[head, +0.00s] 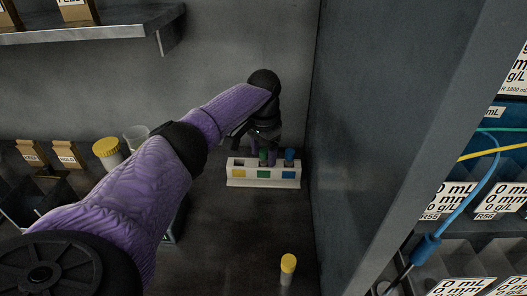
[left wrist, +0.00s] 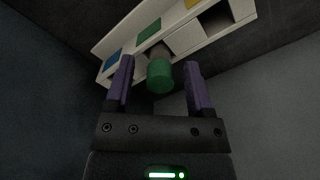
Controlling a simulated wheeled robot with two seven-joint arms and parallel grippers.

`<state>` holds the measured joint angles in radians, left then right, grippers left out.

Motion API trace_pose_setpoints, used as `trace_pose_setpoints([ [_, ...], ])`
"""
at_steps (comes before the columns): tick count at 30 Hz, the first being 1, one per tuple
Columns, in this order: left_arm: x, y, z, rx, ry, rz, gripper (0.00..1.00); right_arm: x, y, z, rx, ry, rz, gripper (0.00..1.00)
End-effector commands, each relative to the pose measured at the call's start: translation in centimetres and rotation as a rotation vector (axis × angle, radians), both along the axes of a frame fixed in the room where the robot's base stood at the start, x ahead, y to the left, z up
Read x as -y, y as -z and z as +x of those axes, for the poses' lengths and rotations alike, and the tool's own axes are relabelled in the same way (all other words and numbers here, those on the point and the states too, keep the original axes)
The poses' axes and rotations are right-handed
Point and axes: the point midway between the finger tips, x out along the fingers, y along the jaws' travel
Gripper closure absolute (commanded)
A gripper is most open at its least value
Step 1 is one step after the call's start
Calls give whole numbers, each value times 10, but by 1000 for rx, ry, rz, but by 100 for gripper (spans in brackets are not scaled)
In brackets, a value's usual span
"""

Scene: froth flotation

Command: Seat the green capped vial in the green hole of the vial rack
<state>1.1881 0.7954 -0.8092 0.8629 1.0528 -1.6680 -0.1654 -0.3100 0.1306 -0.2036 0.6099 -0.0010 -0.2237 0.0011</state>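The green capped vial (head: 263,157) stands upright at the middle, green-marked place of the white vial rack (head: 234,182). In the left wrist view its green cap (left wrist: 160,77) is between my two purple fingers, with a gap on each side. My left gripper (head: 268,153) is over the rack, open around the vial without visible contact. The rack's green mark (left wrist: 148,30) lies in line with the vial. How deep the vial sits in the hole cannot be told. My right gripper is not in view.
The yellow-marked place looks empty. A yellow capped vial (head: 288,265) stands alone on the dark bench. A grey wall (head: 350,150) rises close right of the rack. A yellow-lidded jar (head: 106,148) stands at left.

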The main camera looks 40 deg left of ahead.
Motion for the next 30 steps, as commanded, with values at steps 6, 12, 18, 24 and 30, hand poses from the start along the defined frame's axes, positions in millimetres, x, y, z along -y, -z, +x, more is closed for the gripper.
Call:
trace_pose_setpoints([
  [6, 0, -13, 1, 4, 1, 0, 32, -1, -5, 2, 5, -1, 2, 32],
  [12, 0, -72, 1, 7, 0, -2, 32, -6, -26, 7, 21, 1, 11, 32],
  [18, 1, -114, 1, 4, 0, -1, 32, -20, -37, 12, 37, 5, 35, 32],
  [24, 1, -123, 0, 1, 1, -2, 32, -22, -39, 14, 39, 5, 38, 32],
  [30, 1, -122, 0, 0, 0, -2, 32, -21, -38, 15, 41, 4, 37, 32],
])
